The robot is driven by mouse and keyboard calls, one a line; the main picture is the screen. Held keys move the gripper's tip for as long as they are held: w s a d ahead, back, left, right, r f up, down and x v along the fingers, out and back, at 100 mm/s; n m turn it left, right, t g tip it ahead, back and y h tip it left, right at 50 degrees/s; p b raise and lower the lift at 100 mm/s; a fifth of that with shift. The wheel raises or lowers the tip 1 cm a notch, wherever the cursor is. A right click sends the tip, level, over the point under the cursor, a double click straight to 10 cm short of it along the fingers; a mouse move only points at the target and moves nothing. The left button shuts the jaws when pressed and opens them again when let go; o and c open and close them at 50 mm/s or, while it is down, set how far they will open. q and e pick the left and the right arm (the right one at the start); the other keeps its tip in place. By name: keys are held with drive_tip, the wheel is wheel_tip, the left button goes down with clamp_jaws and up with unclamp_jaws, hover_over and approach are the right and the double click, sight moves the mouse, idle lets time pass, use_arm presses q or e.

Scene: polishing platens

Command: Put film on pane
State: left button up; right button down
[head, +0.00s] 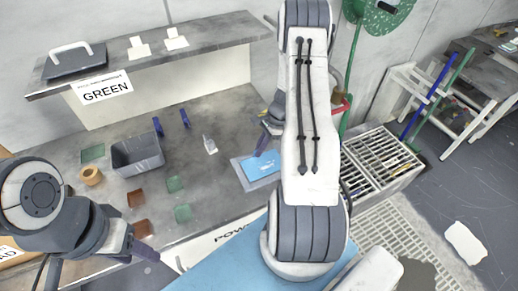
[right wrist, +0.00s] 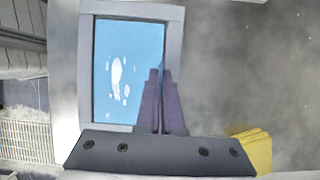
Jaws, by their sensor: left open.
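A pale blue pane (head: 262,166) lies in a grey frame on the bench. It also shows in the right wrist view (right wrist: 115,85), with white glare spots on it. My right gripper (head: 268,138) is over the pane's far side; in the wrist view its purple fingers (right wrist: 160,75) are close together over the pane's right edge, with nothing visible between them. Small green film squares (head: 175,184) lie on the bench left of the pane, with brown squares (head: 136,198) beside them. My left gripper (head: 146,243) is open and empty at the bench's front edge, near a brown square.
A grey bin (head: 138,154), a tan tape roll (head: 91,175), a small bottle (head: 210,145) and two blue upright pieces (head: 158,126) stand on the bench. A shelf (head: 150,55) with a "GREEN" label runs behind.

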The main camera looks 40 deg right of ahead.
drive_tip(key=c, duration=1.1)
unclamp_jaws()
drive_tip(key=shift+o, duration=0.2)
drive_tip(key=shift+r, duration=0.2)
drive_tip(key=shift+d+r, duration=0.25)
drive_tip(key=shift+r, duration=0.05)
drive_tip(key=b+v, duration=0.2)
drive_tip(key=v, duration=0.9)
